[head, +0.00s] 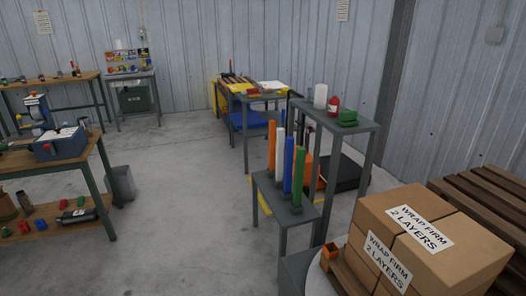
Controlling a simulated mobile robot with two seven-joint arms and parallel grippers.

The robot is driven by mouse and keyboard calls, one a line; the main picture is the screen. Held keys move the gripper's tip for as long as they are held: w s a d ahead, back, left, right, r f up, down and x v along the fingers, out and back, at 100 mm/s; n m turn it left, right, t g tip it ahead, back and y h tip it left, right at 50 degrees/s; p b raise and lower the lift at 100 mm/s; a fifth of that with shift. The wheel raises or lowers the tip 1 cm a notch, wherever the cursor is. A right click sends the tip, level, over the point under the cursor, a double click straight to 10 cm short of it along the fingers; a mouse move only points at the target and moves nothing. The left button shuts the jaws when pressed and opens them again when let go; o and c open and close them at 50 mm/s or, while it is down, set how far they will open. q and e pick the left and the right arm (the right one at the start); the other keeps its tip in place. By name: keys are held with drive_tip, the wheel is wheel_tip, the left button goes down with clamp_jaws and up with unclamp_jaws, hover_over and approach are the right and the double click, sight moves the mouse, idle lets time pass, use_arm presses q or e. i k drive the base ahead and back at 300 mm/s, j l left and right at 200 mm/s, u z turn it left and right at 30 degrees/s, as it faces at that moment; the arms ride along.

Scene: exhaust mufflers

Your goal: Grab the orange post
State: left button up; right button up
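The orange post (271,146) stands upright on a low dark grey stand (270,193), at the far left end of a row of posts. Beside it in the row are a white post (280,142), a blue post (288,165) and a green post (299,185), each nearer to me than the one before. The foot of the orange post is partly hidden by its neighbours. Neither of my grippers shows in the head view.
Cardboard boxes (460,255) and a wooden pallet (480,195) crowd the right. A workbench (50,160) stands at left. The concrete floor (190,220) between is clear.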

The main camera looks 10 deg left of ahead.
sight(272, 123)
drive_tip(key=i+j, duration=0.45)
drive_tip(key=j, duration=0.15)
drive_tip(key=i+j, duration=0.4)
drive_tip(key=j, duration=0.2)
drive_tip(key=i+j+z, duration=0.4)
drive_tip(key=i+j, duration=0.5)
drive_tip(key=i, duration=0.35)
drive_tip(key=i+j+z, duration=0.4)
drive_tip(key=i+j, duration=0.65)
drive_tip(key=j, duration=0.2)
